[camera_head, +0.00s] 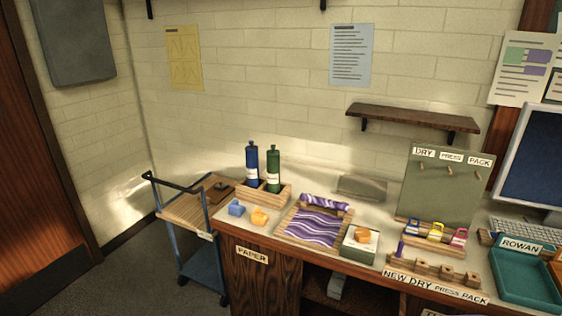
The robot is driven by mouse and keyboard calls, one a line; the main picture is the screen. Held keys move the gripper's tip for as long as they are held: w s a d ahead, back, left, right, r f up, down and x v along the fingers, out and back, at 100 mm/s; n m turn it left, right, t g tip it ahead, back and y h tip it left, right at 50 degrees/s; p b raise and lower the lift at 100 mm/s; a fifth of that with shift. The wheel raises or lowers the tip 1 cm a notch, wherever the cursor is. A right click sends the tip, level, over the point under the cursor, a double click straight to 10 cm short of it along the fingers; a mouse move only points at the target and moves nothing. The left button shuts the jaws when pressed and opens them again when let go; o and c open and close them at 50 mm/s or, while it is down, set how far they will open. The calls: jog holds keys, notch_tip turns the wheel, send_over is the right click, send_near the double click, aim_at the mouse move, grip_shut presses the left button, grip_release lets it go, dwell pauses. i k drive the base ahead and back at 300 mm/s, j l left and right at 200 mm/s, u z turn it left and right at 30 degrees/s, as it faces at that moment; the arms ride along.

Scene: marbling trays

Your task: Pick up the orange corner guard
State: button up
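Two small orange pieces are in the head view, and I cannot tell for sure which is the corner guard. One orange piece (259,216) lies on the counter top, just right of a similar blue piece (236,208). The other orange piece (362,235) sits in or on a small pale green and wood box (350,250), right of the purple marbled tray. Both look blocky, but their exact shape is too small to make out. My gripper is not in view.
A wooden holder (262,199) with a blue and a green bottle stands behind the left pieces. The marbling tray (290,234) lies between the orange pieces. A pegboard (444,184), small racks and a teal tray (523,280) fill the right. A blue cart (203,262) stands left.

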aim_at(258, 218)
jog(key=i+j+u, duration=0.2)
jog(key=i+j, duration=0.3)
jog(key=i+l+u, duration=0.25)
jog(key=i, duration=0.6)
jog(key=j, duration=0.1)
